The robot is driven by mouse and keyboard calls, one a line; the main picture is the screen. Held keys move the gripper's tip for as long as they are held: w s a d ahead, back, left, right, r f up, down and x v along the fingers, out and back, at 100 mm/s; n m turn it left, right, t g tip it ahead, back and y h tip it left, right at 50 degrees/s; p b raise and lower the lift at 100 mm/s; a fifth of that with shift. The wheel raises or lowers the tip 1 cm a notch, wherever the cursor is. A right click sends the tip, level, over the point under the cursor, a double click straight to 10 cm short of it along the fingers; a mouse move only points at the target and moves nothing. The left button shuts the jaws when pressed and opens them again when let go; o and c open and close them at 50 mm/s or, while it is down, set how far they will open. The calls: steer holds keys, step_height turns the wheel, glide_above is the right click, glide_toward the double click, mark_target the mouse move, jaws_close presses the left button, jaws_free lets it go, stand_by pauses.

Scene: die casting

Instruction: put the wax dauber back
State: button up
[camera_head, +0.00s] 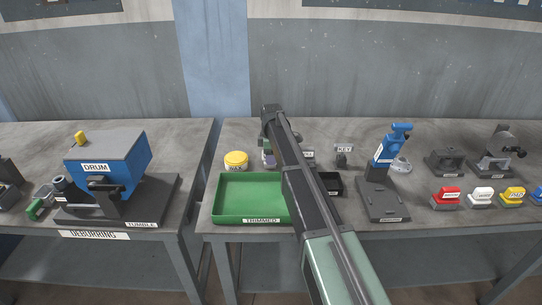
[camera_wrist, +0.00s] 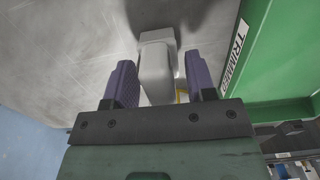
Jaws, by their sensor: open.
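The yellow wax pot (camera_head: 236,160), labelled WAX, stands on the middle bench behind the green tray. My gripper (camera_head: 267,155) is low over the bench just right of the pot, partly hidden by my arm. In the wrist view my gripper (camera_wrist: 160,80) has its two purple fingers apart, one on each side of a pale grey upright piece (camera_wrist: 156,70) with a blocky end. Gaps show beside it. A small yellow sliver shows by the right finger. I cannot tell whether the grey piece is the wax dauber; no other dauber is clear.
The green TRIMMED tray (camera_head: 248,197) lies in front; its wall is close on the right in the wrist view (camera_wrist: 262,60). Right of my arm are a small black bin (camera_head: 331,184), a blue-handled press (camera_head: 385,160) and coloured blocks. The DRUM tumbler (camera_head: 108,160) stands on the left bench.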

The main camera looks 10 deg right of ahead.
step_height(320, 180, up, 13)
steer(key=p, duration=1.3)
steer(key=s+m, duration=1.5)
steer(key=s, duration=2.1)
steer(key=shift+s+f+m+b, duration=0.35)
steer(key=shift+m, duration=0.05)
